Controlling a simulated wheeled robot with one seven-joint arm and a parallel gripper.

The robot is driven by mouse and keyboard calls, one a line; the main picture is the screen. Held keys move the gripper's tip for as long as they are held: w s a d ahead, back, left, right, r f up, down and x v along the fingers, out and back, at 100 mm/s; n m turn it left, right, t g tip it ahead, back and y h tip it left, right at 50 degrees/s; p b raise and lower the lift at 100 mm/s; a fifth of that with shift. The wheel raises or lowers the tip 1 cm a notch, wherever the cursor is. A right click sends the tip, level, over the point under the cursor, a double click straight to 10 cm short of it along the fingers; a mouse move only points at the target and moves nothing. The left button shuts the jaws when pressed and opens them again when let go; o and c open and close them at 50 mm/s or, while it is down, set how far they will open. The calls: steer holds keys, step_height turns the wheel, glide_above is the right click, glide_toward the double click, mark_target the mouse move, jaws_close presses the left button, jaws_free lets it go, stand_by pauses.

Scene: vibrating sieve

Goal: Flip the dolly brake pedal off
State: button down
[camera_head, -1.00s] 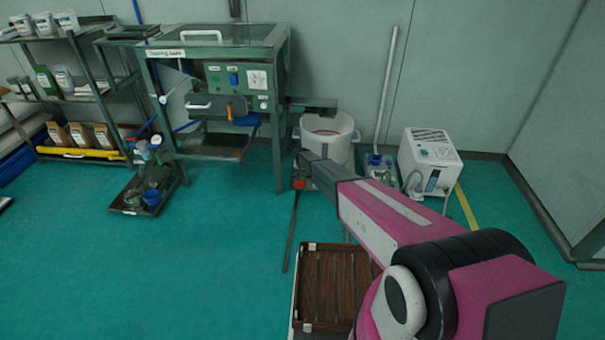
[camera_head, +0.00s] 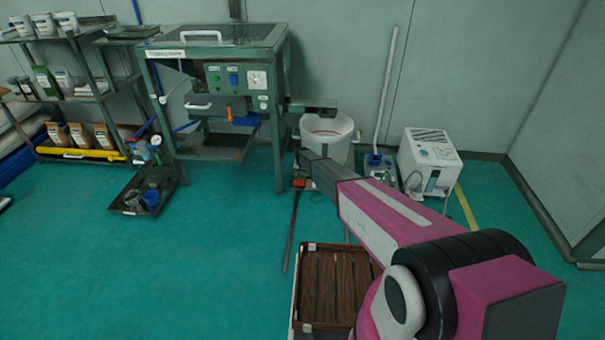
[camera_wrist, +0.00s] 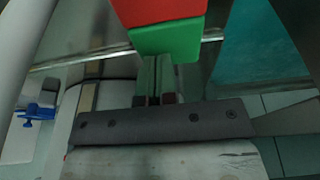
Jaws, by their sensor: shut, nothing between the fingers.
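A block with a red upper part and a green lower part, which looks like the brake pedal (camera_wrist: 168,30), fills the top middle of the wrist view. My gripper (camera_wrist: 154,62) is shut and empty, its slim fingers side by side. The fingertips end at the lower edge of the green part; I cannot tell whether they touch it. In the head view a small red part (camera_head: 300,184) shows beside the end of my arm, low at the left of the white drum (camera_head: 338,126). My arm hides much of the drum's base, and the dolly cannot be made out.
The green sieve machine (camera_head: 283,150) stands left of the drum. A white boxy unit (camera_head: 430,158) and a blue-based item (camera_head: 377,162) stand to the right. A slatted brown crate (camera_head: 335,285) is in front. A dark tray of small items (camera_head: 130,203) lies left; the floor between is clear.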

steer(key=shift+s, duration=0.1)
stand_by(0.3)
steer(key=shift+s+r, duration=0.3)
steer(key=shift+s, duration=0.3)
steer(key=shift+r, duration=0.1)
step_height(320, 180, up, 14)
steer(key=w, duration=0.1)
steer(key=shift+w, duration=0.3)
steer(key=shift+f, duration=0.2)
steer(key=s+d+r+g, duration=0.1)
steer(key=s+d+r, duration=0.7)
steer(key=s, duration=1)
steer(key=s+d+r+g, duration=0.1)
steer(key=s+d+r, duration=0.8)
steer(key=s, duration=0.9)
steer(key=s+d+r+g, duration=0.1)
steer(key=s+d+r, duration=0.7)
steer(key=s, duration=1)
steer(key=d, duration=0.3)
steer(key=shift+s+r, duration=0.25)
